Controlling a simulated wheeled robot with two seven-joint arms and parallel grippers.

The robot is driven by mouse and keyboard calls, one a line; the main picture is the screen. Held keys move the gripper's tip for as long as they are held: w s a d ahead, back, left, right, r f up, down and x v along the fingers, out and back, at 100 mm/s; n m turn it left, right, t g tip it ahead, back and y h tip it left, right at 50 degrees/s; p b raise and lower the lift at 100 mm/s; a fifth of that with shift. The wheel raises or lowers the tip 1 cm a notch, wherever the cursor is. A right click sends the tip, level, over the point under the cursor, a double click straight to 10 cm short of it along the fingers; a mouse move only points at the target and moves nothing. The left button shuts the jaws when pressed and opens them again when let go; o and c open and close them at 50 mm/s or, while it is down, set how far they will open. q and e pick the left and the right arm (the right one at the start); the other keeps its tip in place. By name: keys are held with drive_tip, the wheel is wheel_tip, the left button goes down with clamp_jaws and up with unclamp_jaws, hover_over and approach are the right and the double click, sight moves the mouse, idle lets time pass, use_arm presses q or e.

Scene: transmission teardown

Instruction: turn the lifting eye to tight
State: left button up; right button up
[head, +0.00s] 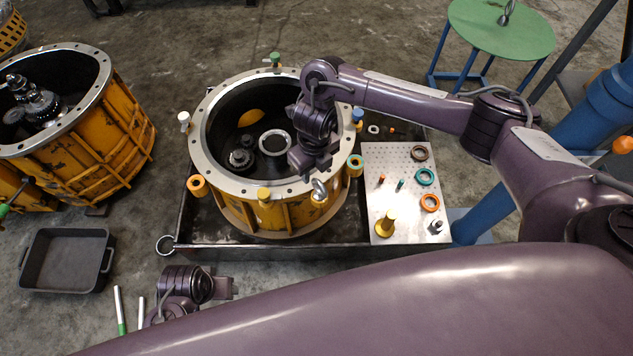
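A silver lifting eye (319,189) stands on the near right part of the steel flange (225,183) of the middle yellow housing (283,216). My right gripper (310,168) points down over the flange just behind the eye, close to it. Its fingers are dark and small here, so I cannot tell if it is open or whether it touches the eye. My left gripper (224,287) is low in front of the tray, away from the housing; its fingers are too unclear to read. How far the eye is screwed in does not show.
The housing stands in a dark tray (300,252) with a ring (165,245) at its front left corner. A perforated plate (388,160) with coloured rings and pins lies right. Coloured plugs surround the flange. Another housing (100,140) and a black bin (66,260) stand left.

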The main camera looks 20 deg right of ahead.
sight(317, 180)
drive_tip(key=shift+d, duration=0.4)
drive_tip(key=shift+f, duration=0.25)
wheel_tip(317, 180, down, 2)
drive_tip(key=shift+f+b, duration=0.15)
drive_tip(key=shift+b, duration=0.75)
wheel_tip(317, 180, down, 3)
drive_tip(key=shift+b, duration=0.8)
use_arm(q)
drive_tip(key=shift+m+t+h, duration=0.3)
drive_tip(key=shift+t, duration=0.2)
drive_tip(key=shift+d+r, duration=0.35)
drive_tip(key=shift+r, duration=0.55)
drive_tip(key=shift+d+r, duration=0.4)
drive_tip(key=shift+r, duration=0.5)
drive_tip(key=shift+d+r, duration=0.35)
drive_tip(key=shift+r, duration=0.55)
use_arm(e)
drive_tip(key=shift+f, duration=0.9)
clamp_jaws()
